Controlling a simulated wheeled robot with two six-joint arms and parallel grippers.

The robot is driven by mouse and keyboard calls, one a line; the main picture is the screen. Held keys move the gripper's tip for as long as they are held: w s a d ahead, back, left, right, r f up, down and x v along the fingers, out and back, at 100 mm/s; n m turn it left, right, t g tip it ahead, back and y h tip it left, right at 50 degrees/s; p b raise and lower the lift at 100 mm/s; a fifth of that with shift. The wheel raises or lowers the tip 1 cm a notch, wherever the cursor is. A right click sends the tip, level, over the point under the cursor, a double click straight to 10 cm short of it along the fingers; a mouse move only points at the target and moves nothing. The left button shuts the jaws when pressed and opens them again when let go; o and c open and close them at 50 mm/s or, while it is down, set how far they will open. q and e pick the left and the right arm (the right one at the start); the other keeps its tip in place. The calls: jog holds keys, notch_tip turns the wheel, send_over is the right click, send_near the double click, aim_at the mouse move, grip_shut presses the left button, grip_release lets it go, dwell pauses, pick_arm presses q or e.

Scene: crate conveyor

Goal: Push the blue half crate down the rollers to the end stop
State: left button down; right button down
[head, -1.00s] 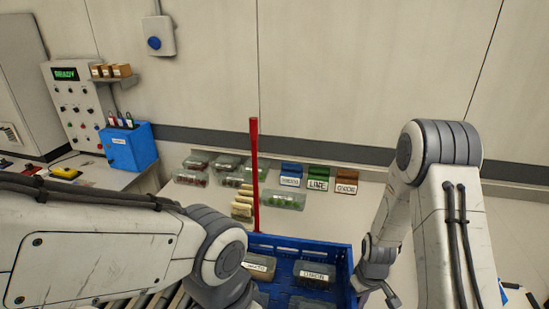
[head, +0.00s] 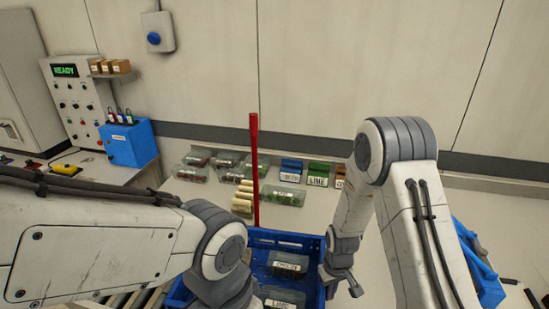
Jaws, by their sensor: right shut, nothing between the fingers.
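The blue half crate (head: 285,237) is at the bottom centre, with dark, labelled tubs (head: 288,262) inside. Its left part is hidden behind my left arm, and its near side is cut off by the picture edge. The rollers (head: 128,300) show in a small strip at the bottom left, under my left arm. My right gripper (head: 341,287) is shut and empty, pointing down at the crate's right wall. I cannot tell whether it touches. My left gripper is hidden behind its own wrist. I cannot make out an end stop.
A red upright pole (head: 254,170) stands just behind the crate. A control panel (head: 75,105) stands at the left.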

jog(key=shift+w+a, duration=0.45)
jog(key=shift+a, duration=1.3)
jog(key=shift+w+a, duration=0.45)
jog(key=shift+a, duration=1.3)
jog(key=shift+w+a, duration=0.45)
jog(key=shift+a, duration=1.3)
jog(key=d+r+p, duration=0.3)
jog(key=r+p, duration=0.6)
jog(key=r, duration=0.3)
jog(key=shift+s, duration=0.4)
